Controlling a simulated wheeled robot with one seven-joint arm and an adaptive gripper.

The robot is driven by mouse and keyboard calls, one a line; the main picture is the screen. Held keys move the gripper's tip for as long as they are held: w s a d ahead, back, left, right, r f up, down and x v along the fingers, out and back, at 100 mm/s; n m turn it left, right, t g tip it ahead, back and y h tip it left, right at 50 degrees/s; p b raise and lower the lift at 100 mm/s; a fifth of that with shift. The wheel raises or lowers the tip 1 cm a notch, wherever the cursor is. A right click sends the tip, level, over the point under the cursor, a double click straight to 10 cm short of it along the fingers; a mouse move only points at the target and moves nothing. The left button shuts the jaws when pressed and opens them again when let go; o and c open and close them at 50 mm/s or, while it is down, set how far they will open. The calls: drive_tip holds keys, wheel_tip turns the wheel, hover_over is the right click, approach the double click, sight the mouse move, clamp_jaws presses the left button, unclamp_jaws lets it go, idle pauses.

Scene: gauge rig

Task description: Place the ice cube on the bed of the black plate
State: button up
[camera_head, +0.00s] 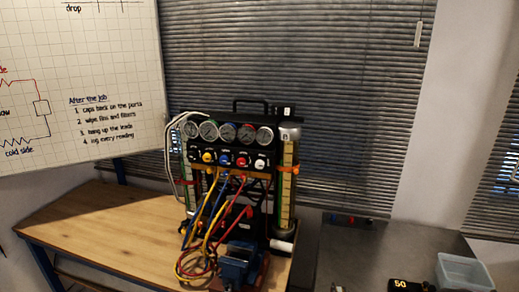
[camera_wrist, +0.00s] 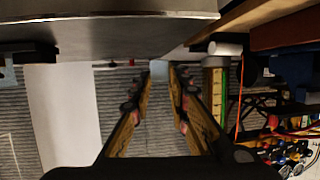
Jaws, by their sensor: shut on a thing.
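My gripper (camera_wrist: 161,72) shows only in the wrist view, which is upside down. Its two fingers close on a small pale, bluish piece (camera_wrist: 158,70), which looks like the ice cube; the fingers partly hide it. In the head view a black item marked "50" (camera_head: 400,284) lies at the bottom edge, cut off, on the grey metal table (camera_head: 365,250). A flat black thing (camera_wrist: 28,52) stands at the left edge of the wrist view against the metal table. I cannot tell whether either is the black plate. My gripper is apart from both.
The gauge rig (camera_head: 235,145), with coloured hoses and a blue vise (camera_head: 238,262), stands on the wooden bench (camera_head: 110,220). A clear tub (camera_head: 464,272) is at the lower right. Much of the metal table's visible top is clear.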

drive_tip(key=a+f+n+y, duration=0.1)
drive_tip(key=a+n+y, duration=0.1)
drive_tip(key=a, duration=0.6)
drive_tip(key=s+d+r+m+h, duration=0.1)
drive_tip(key=s+d+r, duration=0.15)
drive_tip(key=d, duration=0.65)
drive_tip(key=s+d+r, duration=0.1)
drive_tip(key=d+r, duration=0.3)
drive_tip(key=d, duration=0.5)
drive_tip(key=s+d+r+m+h, duration=0.1)
drive_tip(key=d+r, duration=0.3)
drive_tip(key=d, duration=0.5)
drive_tip(key=s+a+f+n+y, duration=0.1)
drive_tip(key=a+n+y, duration=0.2)
drive_tip(key=a, duration=0.3)
drive_tip(key=shift+a+f+y, duration=0.2)
drive_tip(key=shift+a+y, duration=0.05)
drive_tip(key=shift+y, duration=0.15)
